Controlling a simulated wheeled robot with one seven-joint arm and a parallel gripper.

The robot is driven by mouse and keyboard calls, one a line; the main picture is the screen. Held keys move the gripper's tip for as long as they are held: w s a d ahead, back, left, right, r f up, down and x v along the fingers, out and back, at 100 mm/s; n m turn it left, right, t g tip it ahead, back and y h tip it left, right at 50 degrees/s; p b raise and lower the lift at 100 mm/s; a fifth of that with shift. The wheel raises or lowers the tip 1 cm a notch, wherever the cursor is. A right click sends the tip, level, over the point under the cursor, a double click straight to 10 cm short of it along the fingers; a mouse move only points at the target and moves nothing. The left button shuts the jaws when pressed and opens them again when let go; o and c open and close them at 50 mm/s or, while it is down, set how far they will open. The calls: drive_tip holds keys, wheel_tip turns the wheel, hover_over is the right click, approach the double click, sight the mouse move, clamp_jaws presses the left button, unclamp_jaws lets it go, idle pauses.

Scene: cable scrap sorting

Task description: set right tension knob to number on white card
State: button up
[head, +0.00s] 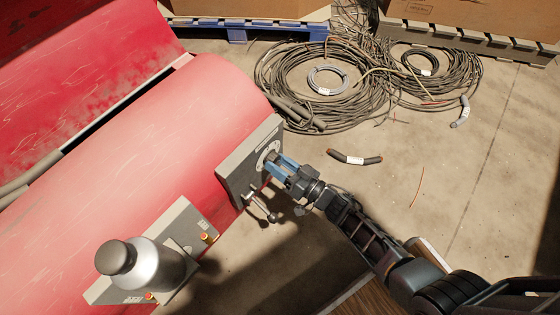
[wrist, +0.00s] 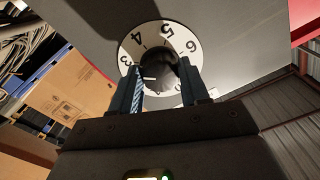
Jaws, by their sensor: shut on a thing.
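The dark round tension knob (wrist: 158,66) sits in the middle of a white number dial (wrist: 188,45) in the wrist view. The numbers 3, 4, 5 and 6 show around it; part of the dial is hidden by my fingers. In the head view the dial (head: 267,153) is on a grey panel (head: 236,167) at the end of the red machine. My gripper (head: 278,167) is shut on the knob, with one blue finger on each side; it also shows in the wrist view (wrist: 161,88).
A lever with a dark ball end (head: 272,216) hangs just below the gripper. A grey bottle (head: 156,266) stands on another panel with red buttons at the lower left. Cable coils (head: 290,75) and loose scraps (head: 355,158) lie on the floor.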

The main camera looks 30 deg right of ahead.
drive_tip(key=m+p, duration=0.1)
drive_tip(key=m, duration=0.4)
drive_tip(key=shift+r+m, duration=0.1)
drive_tip(key=shift+m, duration=0.2)
drive_tip(key=shift+a+m+p, duration=0.1)
drive_tip(key=shift+m+p, duration=0.35)
drive_tip(key=shift+m, duration=1.65)
drive_tip(key=o, duration=1.1)
drive_tip(key=shift+c, duration=0.2)
drive_tip(key=p+v, duration=0.1)
drive_tip(key=v, duration=0.7)
